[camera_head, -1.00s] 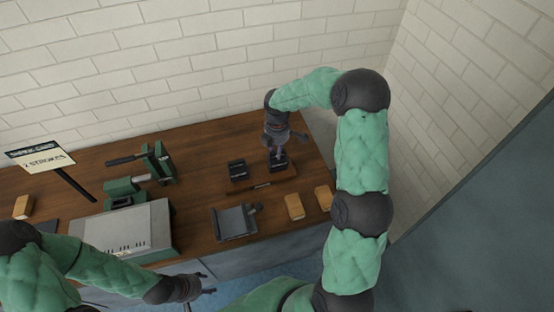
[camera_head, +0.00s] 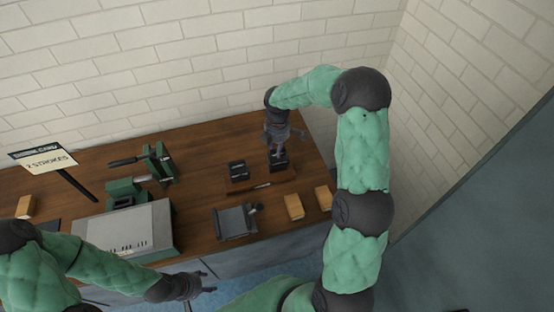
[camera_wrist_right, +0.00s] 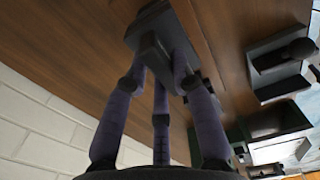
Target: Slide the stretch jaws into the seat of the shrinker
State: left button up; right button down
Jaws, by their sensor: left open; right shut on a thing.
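The shrinker (camera_head: 150,172) is a green machine with a dark lever at the back left of the bench. Two small black jaw blocks sit at the back right: the left one (camera_head: 238,170) stands free, and the right one (camera_head: 280,166) is under my right gripper (camera_head: 277,153). In the right wrist view my right gripper's fingers (camera_wrist_right: 160,75) close around a dark block (camera_wrist_right: 152,38), still at the wooden surface. Its lettering is too small to read. The shrinker's seat cannot be made out. My left gripper (camera_head: 208,281) is open and empty in front of the bench.
A grey-topped green box (camera_head: 125,232) stands front left, with a sign (camera_head: 42,160) behind it. A dark square fixture (camera_head: 235,222) and two wooden blocks (camera_head: 294,206) lie near the front edge. Bench between shrinker and jaws is clear.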

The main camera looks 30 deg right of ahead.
jog(key=shift+s+r+p, duration=0.2)
jog(key=shift+r+p, duration=0.15)
jog(key=shift+r, duration=0.35)
jog(key=shift+w+r+p, duration=0.15)
jog(key=shift+r+p, duration=0.35)
jog(key=shift+r, duration=0.2)
